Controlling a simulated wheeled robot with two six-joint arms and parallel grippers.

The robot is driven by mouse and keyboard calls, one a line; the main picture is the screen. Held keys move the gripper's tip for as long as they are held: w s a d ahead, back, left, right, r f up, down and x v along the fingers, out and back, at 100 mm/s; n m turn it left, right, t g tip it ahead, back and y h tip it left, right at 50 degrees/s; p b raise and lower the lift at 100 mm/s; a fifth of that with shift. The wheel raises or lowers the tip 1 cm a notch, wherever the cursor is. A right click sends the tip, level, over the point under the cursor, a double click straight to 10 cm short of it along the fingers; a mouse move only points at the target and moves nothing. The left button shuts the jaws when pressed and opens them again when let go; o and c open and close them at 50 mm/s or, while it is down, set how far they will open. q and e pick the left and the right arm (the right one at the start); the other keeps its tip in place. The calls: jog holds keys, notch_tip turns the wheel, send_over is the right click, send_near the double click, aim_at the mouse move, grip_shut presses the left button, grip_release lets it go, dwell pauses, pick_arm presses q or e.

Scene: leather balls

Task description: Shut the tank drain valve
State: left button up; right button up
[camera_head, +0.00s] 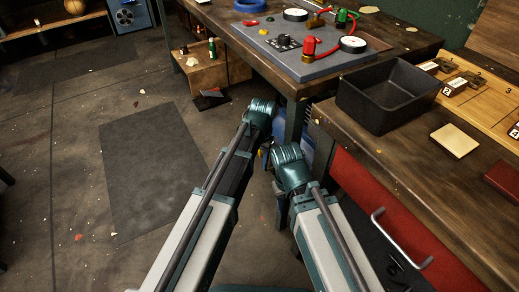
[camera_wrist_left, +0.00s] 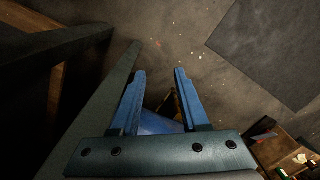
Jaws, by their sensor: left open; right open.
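A blue tank (camera_head: 306,150) stands under the bench, mostly hidden by my arms and a bench leg. In the left wrist view, a blue surface (camera_wrist_left: 156,123), probably the tank, shows low between the fingers. A small yellowish part (camera_wrist_left: 176,105) is beside it; I cannot tell if it is the drain valve. My left gripper (camera_wrist_left: 158,74) is open, with nothing seen held between its tips. In the head view its fingers are mostly hidden by the wrist. My right gripper (camera_head: 279,203) is below and right of it, largely hidden under its wrist.
The bench above carries a grey board (camera_head: 292,57) with red and green fittings and gauges. A black bin (camera_head: 385,97) and a wooden tray are on the right bench. A red drawer front (camera_head: 372,205) with a metal handle is right of my arms. The floor mat (camera_head: 150,165) at left is clear.

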pick_arm(q)
jog(key=s+a+f+b, duration=0.1)
jog(key=s+f+b, duration=0.1)
jog(key=s, duration=1.4)
jog(key=shift+a+f+y, duration=0.15)
jog(key=shift+a+y, duration=0.15)
jog(key=shift+a, duration=0.05)
pick_arm(e)
notch_tip(320, 180, down, 2)
jog(key=shift+f, duration=0.2)
